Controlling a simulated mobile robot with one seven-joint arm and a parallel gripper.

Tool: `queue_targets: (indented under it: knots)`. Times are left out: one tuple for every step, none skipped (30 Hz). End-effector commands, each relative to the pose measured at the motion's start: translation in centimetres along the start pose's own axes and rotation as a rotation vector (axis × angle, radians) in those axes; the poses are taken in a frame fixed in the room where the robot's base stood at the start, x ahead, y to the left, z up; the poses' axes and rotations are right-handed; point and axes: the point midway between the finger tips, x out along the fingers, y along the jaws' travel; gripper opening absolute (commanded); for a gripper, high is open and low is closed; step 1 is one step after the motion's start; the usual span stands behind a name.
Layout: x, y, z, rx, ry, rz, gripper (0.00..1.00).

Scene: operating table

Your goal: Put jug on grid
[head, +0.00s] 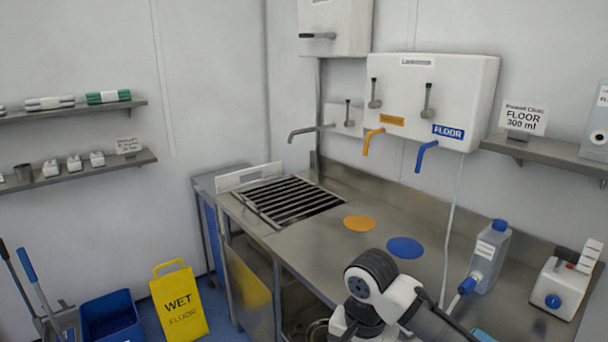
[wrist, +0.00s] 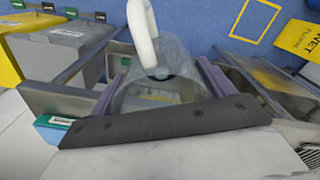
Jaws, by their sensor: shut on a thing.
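The jug (wrist: 183,88) is a grey see-through vessel with a white curved handle, between the two purple fingers of my gripper (wrist: 163,68) in the wrist view. My gripper is shut on it. The jug's full outline and its tilt are hard to tell. In the head view my arm is at the bottom right of centre, and neither the gripper nor the jug shows. The grid (head: 288,200) is a set of dark metal bars let into the left part of the steel counter. Nothing rests on it.
The steel counter (head: 330,240) has an orange disc (head: 359,223) and a blue disc (head: 405,247), both bare. A blue-capped bottle (head: 490,258) stands to their right. Wall taps hang above. A yellow wet-floor sign (head: 180,303) stands left of the counter. In the wrist view, bins (wrist: 60,45) are at upper left.

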Motion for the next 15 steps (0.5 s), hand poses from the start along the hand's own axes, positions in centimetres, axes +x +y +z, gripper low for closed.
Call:
queue_targets:
  knots:
    - [2.6,-0.9,0.2,-0.030,-0.010,-0.006,0.55]
    - [4.0,-1.4,0.2,-0.049,-0.010,-0.006,0.55]
    - [6.0,-1.9,0.3,-0.074,-0.012,-0.005,0.55]
    - [7.5,-2.5,0.3,-0.093,-0.011,-0.006,0.55]
    - [9.2,-2.9,0.3,-0.111,-0.013,-0.006,0.55]
    - [11.3,-3.6,0.3,-0.139,-0.013,-0.005,0.55]
    - [12.9,-4.1,0.4,-0.160,-0.013,-0.006,0.55]
    - [14.7,-4.6,0.3,-0.181,-0.013,-0.004,0.55]
    - [17.0,-5.3,0.3,-0.209,-0.013,-0.005,0.55]
    - [18.7,-5.8,0.4,-0.232,-0.013,-0.004,0.55]
    - [20.3,-6.3,0.4,-0.252,-0.013,-0.003,0.55]
    - [22.4,-7.0,0.3,-0.278,-0.011,-0.003,0.55]
    - [23.9,-7.4,0.3,-0.298,-0.009,-0.002,0.55]
    - [25.1,-7.8,0.3,-0.315,-0.009,-0.001,0.55]
    - [26.9,-8.3,0.3,-0.337,-0.008,-0.001,0.55]
